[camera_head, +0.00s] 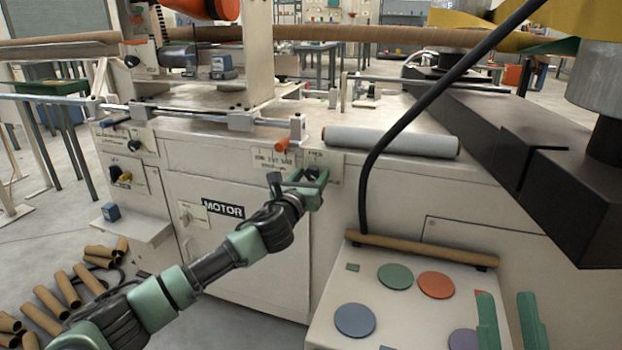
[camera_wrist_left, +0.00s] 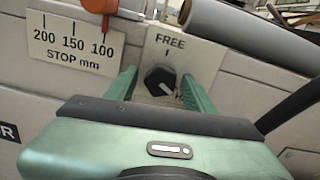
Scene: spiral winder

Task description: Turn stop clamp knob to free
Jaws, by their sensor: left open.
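The stop clamp knob (camera_wrist_left: 160,79) is a dark, many-sided knob with a white mark on a cream plate, below the word FREE. Its mark slants toward the lower right, near a partly hidden label starting with H. My left gripper (camera_head: 298,178) is open, its green fingers on either side of the knob in the left wrist view; I cannot tell whether they touch it. In the head view the knob (camera_head: 312,172) is small behind the fingers. My right gripper (camera_head: 508,322) shows two green fingers, apart and empty, at the lower right.
A STOP mm scale (camera_wrist_left: 75,42) with an orange pointer is left of the knob. A grey roll (camera_head: 392,140) lies on the cabinet top above it. A cart (camera_head: 400,270) with coloured discs stands at lower right. A black cable (camera_head: 385,145) hangs right of the knob.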

